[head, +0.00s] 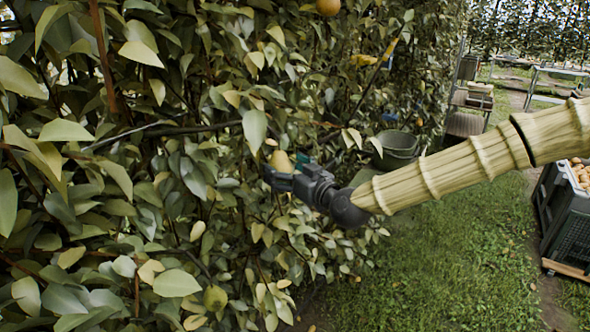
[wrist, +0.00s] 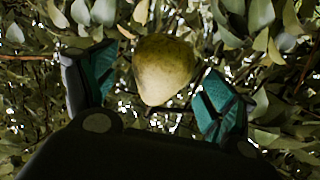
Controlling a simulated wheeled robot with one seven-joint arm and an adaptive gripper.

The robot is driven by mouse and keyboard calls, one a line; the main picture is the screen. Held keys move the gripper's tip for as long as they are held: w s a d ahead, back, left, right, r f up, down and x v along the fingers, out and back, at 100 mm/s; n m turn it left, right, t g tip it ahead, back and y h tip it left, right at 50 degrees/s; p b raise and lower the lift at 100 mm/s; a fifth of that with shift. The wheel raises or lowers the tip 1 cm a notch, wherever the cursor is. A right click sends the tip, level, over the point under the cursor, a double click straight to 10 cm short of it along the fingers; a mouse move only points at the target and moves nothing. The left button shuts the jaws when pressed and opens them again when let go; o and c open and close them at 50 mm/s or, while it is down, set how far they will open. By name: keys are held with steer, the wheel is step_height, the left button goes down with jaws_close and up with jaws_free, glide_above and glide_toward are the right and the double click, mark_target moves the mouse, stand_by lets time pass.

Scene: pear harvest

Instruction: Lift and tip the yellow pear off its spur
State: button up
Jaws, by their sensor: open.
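The yellow pear (head: 281,160) hangs among the leaves, partly hidden by a leaf and by my gripper in the head view. In the wrist view the pear (wrist: 163,70) sits between the two fingers, a little beyond their middle. My gripper (head: 279,174) reaches in from the right at the pear. Its teal-padded fingers (wrist: 152,92) stand apart on either side of the pear, with a gap showing at the left finger; the right finger is close to it, and I cannot tell whether it touches. The pear's spur is hidden.
Dense leaves and thin branches surround the pear. An orange-yellow fruit (head: 328,6) hangs at the top and a greenish fruit (head: 215,298) low down. A grey-green bucket (head: 397,150) is behind my arm. A dark crate of fruit (head: 566,215) stands at right. The grass is mostly open.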

steer(key=shift+p+x, duration=0.3)
steer(key=shift+x, duration=0.95)
steer(key=c, duration=1.2)
steer(key=shift+c, duration=0.2)
steer(key=shift+s+r+g+p, duration=0.15)
steer(key=shift+s+g+p, duration=0.15)
steer(key=shift+p, duration=0.5)
steer(key=shift+s+m+g+h+p, duration=0.2)
steer(key=shift+m+g+h+p, duration=0.15)
steer(key=shift+m+p, duration=0.2)
steer(key=shift+s+g+p, duration=0.25)
steer(key=shift+p, duration=0.6)
steer(key=shift+s+m+g+h+p, duration=0.25)
steer(key=shift+m+g+h+p, duration=0.1)
steer(key=shift+p, duration=0.25)
